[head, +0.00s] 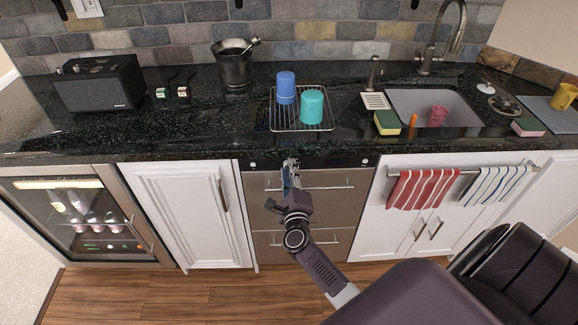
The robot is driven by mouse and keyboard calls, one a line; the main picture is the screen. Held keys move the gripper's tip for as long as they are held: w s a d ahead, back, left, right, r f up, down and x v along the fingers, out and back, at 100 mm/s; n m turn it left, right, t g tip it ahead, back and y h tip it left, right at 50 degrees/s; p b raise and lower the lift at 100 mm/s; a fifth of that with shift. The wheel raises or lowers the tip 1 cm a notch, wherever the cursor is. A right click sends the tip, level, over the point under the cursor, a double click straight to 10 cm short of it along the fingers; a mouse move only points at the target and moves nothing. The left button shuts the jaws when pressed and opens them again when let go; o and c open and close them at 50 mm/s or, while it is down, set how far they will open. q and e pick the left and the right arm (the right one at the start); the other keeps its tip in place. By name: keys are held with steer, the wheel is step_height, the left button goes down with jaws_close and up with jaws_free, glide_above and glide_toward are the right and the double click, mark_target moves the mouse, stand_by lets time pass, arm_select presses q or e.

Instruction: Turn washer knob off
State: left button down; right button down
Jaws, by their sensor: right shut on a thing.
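The washer is a steel drawer unit (263,203) under the counter, with two drawers and a dark control strip (335,161) along its top. Small pale round spots show on the strip, one at the left end (253,164) and one at the right end (365,161). My right gripper (290,166) reaches up from below to the middle of this strip. It is shut on the washer knob there. The gripper's fingers mostly hide the knob, so I cannot tell which way it is turned. My left gripper is not in view.
The upper drawer handle (335,187) lies close beside my right gripper. The dark counter (205,128) overhangs the strip. A dish rack (273,118) holds two cups. A striped red towel (420,189) hangs at the right. The wood floor (150,292) is open at the left.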

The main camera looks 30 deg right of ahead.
steer(key=n+p, duration=0.3)
steer(key=n, duration=0.3)
steer(key=shift+r+g+p, duration=0.1)
steer(key=shift+g+p, duration=0.2)
steer(key=shift+p, duration=0.05)
steer(key=n+p, duration=0.1)
steer(key=n, duration=0.1)
steer(key=shift+a+n, duration=0.1)
steer(key=shift+n, duration=0.2)
steer(key=shift+n+h+p, duration=0.3)
steer(key=shift+n+p, duration=0.4)
steer(key=shift+n, duration=1)
steer(key=c, duration=1.7)
jaws_free()
